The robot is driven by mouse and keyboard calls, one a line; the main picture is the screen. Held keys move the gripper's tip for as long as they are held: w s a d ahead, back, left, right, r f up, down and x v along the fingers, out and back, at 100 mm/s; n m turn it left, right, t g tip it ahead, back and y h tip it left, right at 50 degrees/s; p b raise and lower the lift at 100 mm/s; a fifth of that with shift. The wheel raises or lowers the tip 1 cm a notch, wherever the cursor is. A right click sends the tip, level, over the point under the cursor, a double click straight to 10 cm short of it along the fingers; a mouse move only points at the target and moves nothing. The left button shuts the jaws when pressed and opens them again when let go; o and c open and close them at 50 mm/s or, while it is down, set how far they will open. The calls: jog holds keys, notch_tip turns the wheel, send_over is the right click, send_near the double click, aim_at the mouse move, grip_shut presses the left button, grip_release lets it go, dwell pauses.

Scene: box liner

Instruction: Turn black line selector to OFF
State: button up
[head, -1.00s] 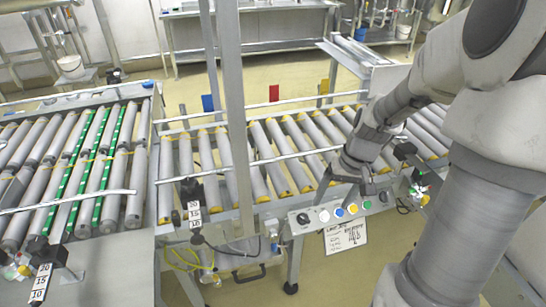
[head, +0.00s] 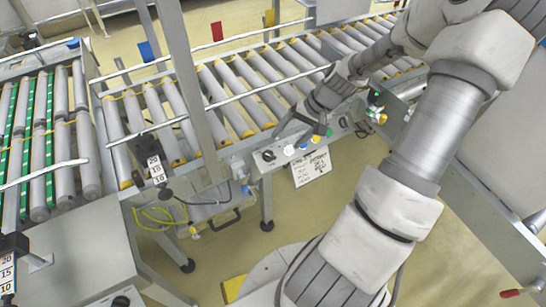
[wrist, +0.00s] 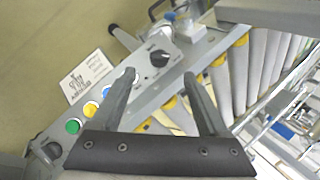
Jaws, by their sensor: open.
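The black line selector (head: 268,155) is a dark round knob at the left end of the grey control panel (head: 281,157). In the wrist view the knob (wrist: 159,58) sits just beyond my fingertips, roughly between them. Small markings around it are too blurred to read. My gripper (head: 300,132) is open and empty, above and to the right of the knob. In the wrist view its two fingers (wrist: 159,76) stand apart, with the panel beneath them. The left finger partly hides a white button beside the knob.
Yellow, blue and green buttons (wrist: 72,126) line the same panel. A white paper label (head: 311,167) hangs below it. The roller conveyor (head: 240,95) and its rail lie behind the panel. A metal post (head: 185,85) stands to the left. Open floor lies in front.

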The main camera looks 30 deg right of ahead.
aim_at(271, 157)
jog(key=b+x, duration=0.3)
jog(key=x, duration=0.6)
jog(key=shift+w+a+f, duration=0.1)
jog(key=shift+a+f, duration=0.05)
jog(key=shift+f, duration=0.2)
jog(key=shift+c, duration=0.3)
grip_shut()
